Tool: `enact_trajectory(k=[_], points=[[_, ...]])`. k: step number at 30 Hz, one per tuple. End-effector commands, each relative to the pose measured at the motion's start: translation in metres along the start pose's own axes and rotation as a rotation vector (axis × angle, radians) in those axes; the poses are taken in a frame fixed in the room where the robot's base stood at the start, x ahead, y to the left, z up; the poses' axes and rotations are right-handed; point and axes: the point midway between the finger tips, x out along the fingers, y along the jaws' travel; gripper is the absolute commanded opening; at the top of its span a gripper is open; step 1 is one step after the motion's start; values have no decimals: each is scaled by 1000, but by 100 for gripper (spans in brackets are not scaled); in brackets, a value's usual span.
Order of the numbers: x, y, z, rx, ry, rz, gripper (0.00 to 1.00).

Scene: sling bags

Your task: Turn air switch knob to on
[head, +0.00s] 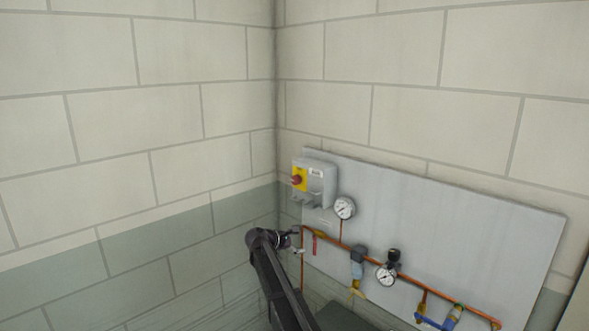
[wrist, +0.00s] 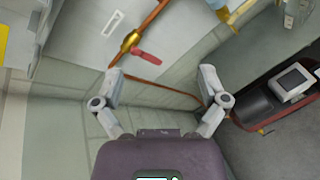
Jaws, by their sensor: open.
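The air switch is a grey box (head: 318,184) on the wall panel near the corner, with a yellow plate and a red knob (head: 297,180) on its left face. My gripper (head: 298,240) is below the knob and apart from it, near the copper pipe. In the wrist view my gripper (wrist: 160,80) has its two fingers spread wide with nothing between them. Part of the grey box and a strip of the yellow plate (wrist: 3,42) show at the left edge there. The knob itself is out of the wrist view, and its on or off marking is too small to read.
The panel (head: 450,220) carries a gauge (head: 344,208), a second gauge (head: 386,275) and a copper pipe (head: 420,287). A red-handled valve (wrist: 146,57) lies ahead of the fingers. A dark machine (wrist: 265,105) stands at right. The wall left of the box is bare.

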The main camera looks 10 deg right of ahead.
Motion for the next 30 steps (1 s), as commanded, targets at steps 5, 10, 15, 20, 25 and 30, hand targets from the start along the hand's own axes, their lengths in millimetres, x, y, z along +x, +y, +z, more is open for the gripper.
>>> enact_trajectory(k=[5,10,15,20,25,30], points=[[-32,103,5,-204,-109,141,93],[-59,167,4,-364,-211,239,93],[-77,202,2,-458,-278,291,93],[-82,211,1,-489,-300,308,93],[-82,210,1,-490,-301,309,93],[-82,210,0,-489,-300,308,93]])
